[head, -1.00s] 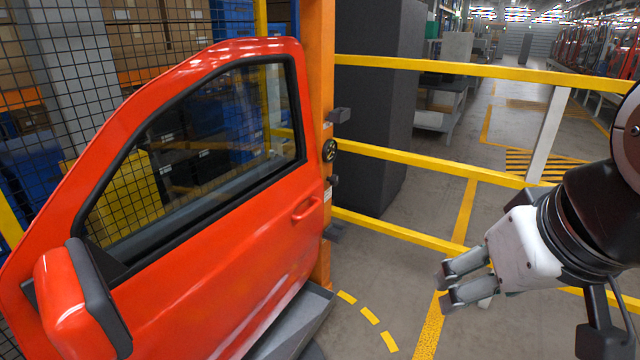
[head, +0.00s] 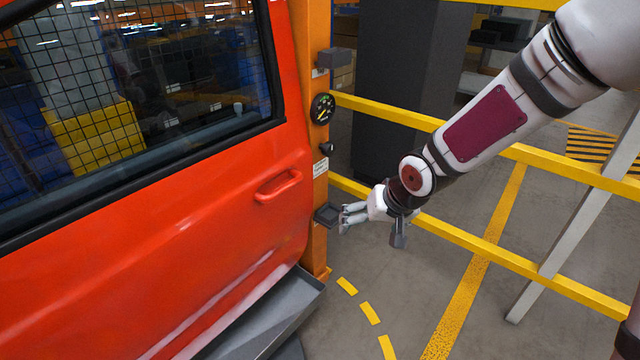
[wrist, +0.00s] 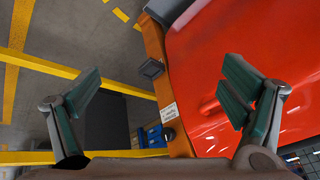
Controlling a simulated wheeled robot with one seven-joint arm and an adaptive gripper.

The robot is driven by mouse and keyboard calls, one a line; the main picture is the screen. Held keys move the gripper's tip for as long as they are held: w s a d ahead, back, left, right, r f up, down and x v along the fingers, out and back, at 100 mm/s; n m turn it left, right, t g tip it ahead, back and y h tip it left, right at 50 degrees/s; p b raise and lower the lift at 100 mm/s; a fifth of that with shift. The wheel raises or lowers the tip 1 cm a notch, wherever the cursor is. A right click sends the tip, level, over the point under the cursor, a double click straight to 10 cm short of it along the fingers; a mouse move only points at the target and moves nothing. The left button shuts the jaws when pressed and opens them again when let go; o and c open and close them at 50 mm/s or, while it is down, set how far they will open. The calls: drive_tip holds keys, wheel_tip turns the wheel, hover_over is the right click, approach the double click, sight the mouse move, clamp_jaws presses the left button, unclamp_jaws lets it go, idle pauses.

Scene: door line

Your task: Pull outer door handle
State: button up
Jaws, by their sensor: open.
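The red door (head: 200,230) fills the left of the head view, with its red outer handle (head: 278,186) near the right edge, below the window. My gripper (head: 346,216) is to the right of the handle and a little lower in the picture, apart from it, close to the orange post. In the wrist view my gripper (wrist: 163,92) is open and empty, its fingers wide apart. The orange post lies between the fingers there, and the red door (wrist: 225,40) is behind the right finger.
Yellow rails (head: 480,245) run behind my arm. A grey tray (head: 265,315) sits under the door.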

drive_tip(key=w+a+f+m+y+b, duration=0.1)
drive_tip(key=w+a+f+y+b, duration=0.3)
drive_tip(key=a+f, duration=0.45)
drive_tip(key=m+t+y+b, duration=0.5)
drive_tip(key=m+t+y, duration=0.1)
drive_tip(key=m+y, duration=0.1)
approach(288, 189)
drive_tip(key=b+x, duration=0.1)
drive_tip(key=x, duration=0.5)
drive_tip(key=b+x, duration=0.1)
drive_tip(key=x, duration=0.2)
drive_tip(key=shift+w+a+f+b, duration=0.1)
drive_tip(key=shift+w+f+b, duration=0.1)
drive_tip(key=shift+f+b, duration=0.1)
drive_tip(key=shift+w+a+r+b, duration=0.2)
drive_tip(key=shift+w+a+b, duration=0.15)
drive_tip(key=shift+a, duration=0.2)
clamp_jaws()
